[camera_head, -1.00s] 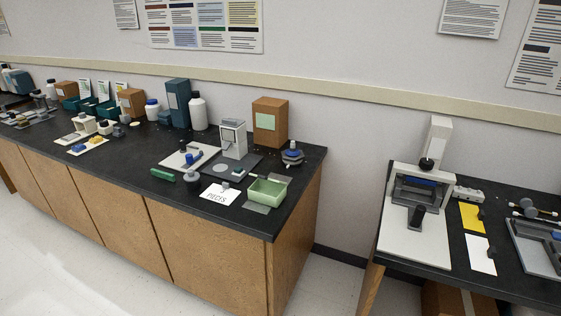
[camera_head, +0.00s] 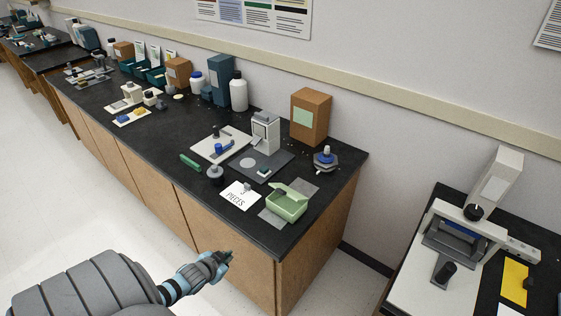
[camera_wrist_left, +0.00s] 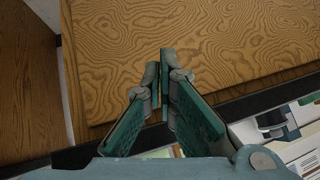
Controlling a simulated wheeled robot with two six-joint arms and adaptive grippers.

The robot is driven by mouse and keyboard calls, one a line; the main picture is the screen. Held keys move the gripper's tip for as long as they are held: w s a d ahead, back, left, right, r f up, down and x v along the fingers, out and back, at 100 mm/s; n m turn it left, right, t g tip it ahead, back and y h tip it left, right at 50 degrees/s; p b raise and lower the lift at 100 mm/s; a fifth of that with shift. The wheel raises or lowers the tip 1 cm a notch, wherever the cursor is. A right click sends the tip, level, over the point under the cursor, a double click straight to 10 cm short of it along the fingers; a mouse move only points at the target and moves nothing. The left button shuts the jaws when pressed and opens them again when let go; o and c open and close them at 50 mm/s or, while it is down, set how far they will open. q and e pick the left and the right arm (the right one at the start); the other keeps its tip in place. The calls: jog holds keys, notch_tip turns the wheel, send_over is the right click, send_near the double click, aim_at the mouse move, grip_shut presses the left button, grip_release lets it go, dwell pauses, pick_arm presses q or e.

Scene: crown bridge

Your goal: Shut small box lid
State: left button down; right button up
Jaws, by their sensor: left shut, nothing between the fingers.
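The small light green box (camera_head: 283,208) stands near the front right corner of the black bench in the head view. Its lid stands open, tilted up from the box; its exact angle is hard to tell. My left gripper (camera_head: 228,256) is in front of the bench's wooden front, below and to the left of the box and apart from it. In the left wrist view my left gripper (camera_wrist_left: 165,55) is shut and empty, with wood panelling behind it. My right gripper is not in view.
A white card reading "PIECES" (camera_head: 237,198) lies left of the box. A grey plate (camera_head: 305,187) lies behind it. A blue-topped device (camera_head: 325,160) and a brown carton (camera_head: 311,117) stand farther back. The bench edge (camera_head: 240,240) lies between my gripper and the box.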

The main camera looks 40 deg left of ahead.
pick_arm(q)
jog(key=w+d+r+t+h+p, duration=0.1)
jog(key=w+d+r+t, duration=0.1)
jog(key=w+r, duration=0.5)
jog(key=w+d+r+t+h, duration=0.1)
jog(key=w+d+r+t, duration=0.1)
jog(key=r, duration=0.9)
jog(key=w+d+r+t+h+p, duration=0.1)
jog(key=w+r+t, duration=0.1)
jog(key=w+r, duration=0.5)
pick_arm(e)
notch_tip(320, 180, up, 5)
pick_arm(q)
jog(key=b, duration=0.8)
send_over(281, 190)
jog(key=w, duration=0.2)
jog(key=shift+w+f+n, duration=0.2)
jog(key=shift+f+n, duration=0.1)
jog(key=shift+f, duration=0.3)
jog(key=shift+s+d+f+p, duration=0.1)
jog(key=shift+s+f+p, duration=0.2)
jog(key=shift+s+f, duration=0.95)
jog(key=shift+s, duration=0.25)
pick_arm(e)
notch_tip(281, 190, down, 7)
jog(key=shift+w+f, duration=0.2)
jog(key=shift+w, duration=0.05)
